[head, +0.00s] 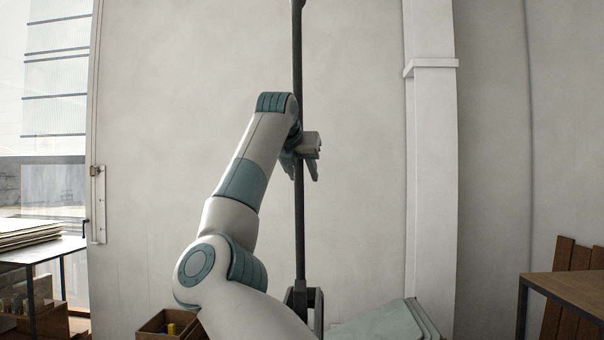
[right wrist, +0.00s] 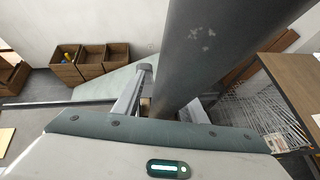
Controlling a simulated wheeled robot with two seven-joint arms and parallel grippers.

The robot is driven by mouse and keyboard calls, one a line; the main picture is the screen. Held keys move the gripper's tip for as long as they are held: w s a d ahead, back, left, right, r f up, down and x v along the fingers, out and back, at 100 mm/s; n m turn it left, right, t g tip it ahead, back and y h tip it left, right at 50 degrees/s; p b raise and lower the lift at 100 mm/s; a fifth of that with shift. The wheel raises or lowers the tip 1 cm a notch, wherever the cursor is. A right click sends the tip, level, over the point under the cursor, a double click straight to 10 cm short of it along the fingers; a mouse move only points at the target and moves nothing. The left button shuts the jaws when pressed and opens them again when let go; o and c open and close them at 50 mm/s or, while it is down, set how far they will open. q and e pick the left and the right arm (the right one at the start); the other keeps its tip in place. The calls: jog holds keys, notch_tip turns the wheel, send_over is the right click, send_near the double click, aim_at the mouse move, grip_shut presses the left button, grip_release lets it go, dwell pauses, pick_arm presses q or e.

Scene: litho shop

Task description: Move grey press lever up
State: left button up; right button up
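The grey press lever (head: 299,215) is a long dark bar standing nearly upright in the middle of the head view. In the right wrist view, the lever (right wrist: 215,45) looks thick and runs from the top edge down between my fingers. My right gripper (head: 302,168) is at the lever, partly hidden behind my arm's wrist. Its fingers are spread on either side of the bar, with a gap visible beside it. Whether either finger touches the bar is hard to see. My left gripper is out of view.
A dark bracket (head: 303,300) stands at the lever's lower end, beside a grey-green panel (head: 385,322). Wooden crates (right wrist: 90,58) stand on the floor. A brown table (head: 570,290) is at the right, and a table with stacked sheets (head: 28,232) at the left.

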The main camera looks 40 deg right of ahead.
jog(key=shift+s+a+r, duration=0.25)
jog(key=shift+s+a, duration=0.05)
jog(key=shift+a, duration=0.15)
jog(key=b+v, duration=0.6)
jog(key=v, duration=1)
jog(key=shift+w, duration=0.1)
